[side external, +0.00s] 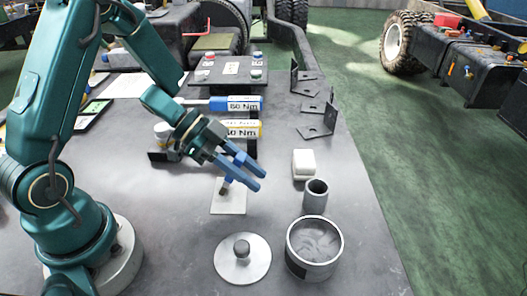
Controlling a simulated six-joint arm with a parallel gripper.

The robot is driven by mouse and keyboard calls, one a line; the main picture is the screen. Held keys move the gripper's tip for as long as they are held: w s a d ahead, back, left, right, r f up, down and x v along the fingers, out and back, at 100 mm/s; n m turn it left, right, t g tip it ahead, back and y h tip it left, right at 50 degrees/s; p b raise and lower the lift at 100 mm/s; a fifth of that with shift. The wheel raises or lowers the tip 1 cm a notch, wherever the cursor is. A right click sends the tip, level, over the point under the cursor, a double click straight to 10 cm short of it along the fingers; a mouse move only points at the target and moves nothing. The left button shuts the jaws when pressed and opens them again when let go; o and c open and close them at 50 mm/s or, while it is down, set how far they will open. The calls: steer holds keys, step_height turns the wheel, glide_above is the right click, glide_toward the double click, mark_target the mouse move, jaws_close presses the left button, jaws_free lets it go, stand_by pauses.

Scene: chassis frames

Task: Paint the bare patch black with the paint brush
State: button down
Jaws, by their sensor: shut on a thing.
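My gripper (252,172) is above the middle of the grey bench, tilted down to the right. It is shut on the paint brush (226,184), which is largely hidden by the fingers. The brush's dark tip points down over a pale square plate (232,208). I cannot tell whether the tip touches the plate. The plate is partly covered by the gripper and brush, and I cannot make out a bare patch on it. An open round tin (290,253) with grey contents stands at the front right of the bench.
A round lid with a knob (255,273) lies left of the tin. A small cup (315,200) and a white block (304,163) stand behind the tin. Two torque tools (235,103) and several brackets (315,108) lie farther back. Bare bench lies left of the lid.

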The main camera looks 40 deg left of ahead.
steer(key=shift+w+a+f, duration=0.15)
steer(key=shift+w+a, duration=2.8)
steer(key=shift+a, duration=0.1)
steer(key=shift+w+d, duration=0.5)
steer(key=shift+w, duration=0.05)
steer(key=shift+s+d, duration=1.9)
steer(key=shift+s, duration=0.15)
steer(key=shift+s+d+r, duration=0.25)
steer(key=shift+s+d, duration=0.05)
steer(key=shift+d, duration=0.05)
steer(key=shift+s+d, duration=1.2)
steer(key=shift+s, duration=0.05)
steer(key=shift+s+d+r, duration=0.1)
steer(key=shift+d+r, duration=0.05)
step_height(320, 180, up, 7)
steer(key=shift+r, duration=0.15)
